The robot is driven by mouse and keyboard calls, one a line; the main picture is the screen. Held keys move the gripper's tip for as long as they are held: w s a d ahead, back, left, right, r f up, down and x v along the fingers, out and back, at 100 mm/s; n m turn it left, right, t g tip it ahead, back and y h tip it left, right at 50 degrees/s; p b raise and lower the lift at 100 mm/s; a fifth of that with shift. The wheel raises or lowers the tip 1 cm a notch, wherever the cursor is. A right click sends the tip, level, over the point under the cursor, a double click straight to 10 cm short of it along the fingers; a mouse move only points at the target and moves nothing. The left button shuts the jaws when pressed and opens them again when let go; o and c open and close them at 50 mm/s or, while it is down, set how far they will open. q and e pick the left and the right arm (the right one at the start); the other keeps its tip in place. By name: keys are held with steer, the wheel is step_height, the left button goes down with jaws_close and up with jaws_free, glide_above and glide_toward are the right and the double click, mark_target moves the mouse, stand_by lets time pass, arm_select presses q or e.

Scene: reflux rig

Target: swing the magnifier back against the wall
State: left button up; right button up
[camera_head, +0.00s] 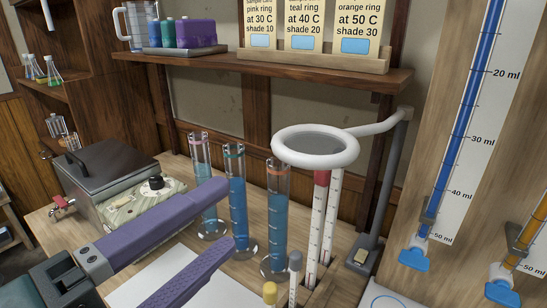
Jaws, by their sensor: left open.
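The magnifier (316,144) is a thick white ring with a grey lens. Its white arm runs right to the top of a grey post (389,180), which stands on a dark base (366,253). The ring hangs in front of the wall and the shelf edge, above the tops of two thermometer-like tubes (322,225). My left gripper (224,214) has two purple fingers, spread apart with nothing between them. It is to the lower left of the ring, apart from it in the picture. My right gripper is out of view.
Several glass cylinders of blue liquid (237,200) stand between my left gripper and the wall. A grey box (105,172) is at left. Burettes on a board (450,130) are at right. A shelf (270,68) with cards and jars is above.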

mark_target(293, 163)
arm_select(q)
steer(key=x, duration=1.1)
steer(key=shift+w+b, duration=0.2)
steer(key=shift+b, duration=0.1)
steer(key=shift+x, duration=1.25)
jaws_close()
steer(key=w+a+b, duration=0.2)
steer(key=w+a, duration=0.1)
steer(key=w, duration=0.2)
steer(key=shift+a+f, duration=0.2)
steer(key=shift+f, duration=0.05)
steer(key=shift+w, duration=0.1)
steer(key=shift+w+a+b, duration=0.35)
steer(key=shift+w+b, duration=0.2)
steer(key=shift+w, duration=0.35)
steer(key=shift+w+a+b, duration=0.35)
steer(key=shift+w+b, duration=0.15)
steer(key=shift+w, duration=0.45)
steer(key=shift+w+a+b, duration=0.3)
steer(key=shift+w+b, duration=0.25)
steer(key=shift+w, duration=0.35)
